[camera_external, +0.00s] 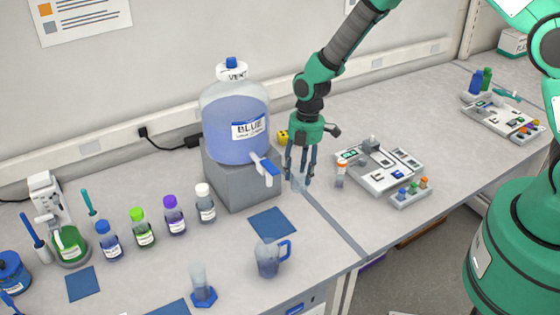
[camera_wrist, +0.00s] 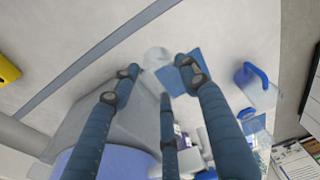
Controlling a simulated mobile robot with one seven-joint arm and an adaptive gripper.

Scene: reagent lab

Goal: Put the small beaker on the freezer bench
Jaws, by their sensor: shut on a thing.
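My gripper (camera_external: 300,180) points down beside the big blue carboy, near the seam between the two benches. Its fingers are closed around a small clear glass vessel (camera_external: 298,186), which I take to be the small beaker; it is faint and partly hidden by the fingers. In the wrist view the fingers (camera_wrist: 158,76) surround a pale see-through shape (camera_wrist: 157,56), with a blue mat behind it. The bench right of the seam (camera_external: 385,225) carries a grey tray. No label shows which bench is the freezer bench.
The carboy (camera_external: 235,110) stands on a grey block (camera_external: 240,180) just left of my gripper, its tap facing the fingers. A small orange-capped vial (camera_external: 340,174) and the grey tray (camera_external: 385,190) are close on the right. A jug (camera_external: 268,260) and several bottles stand on the left bench.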

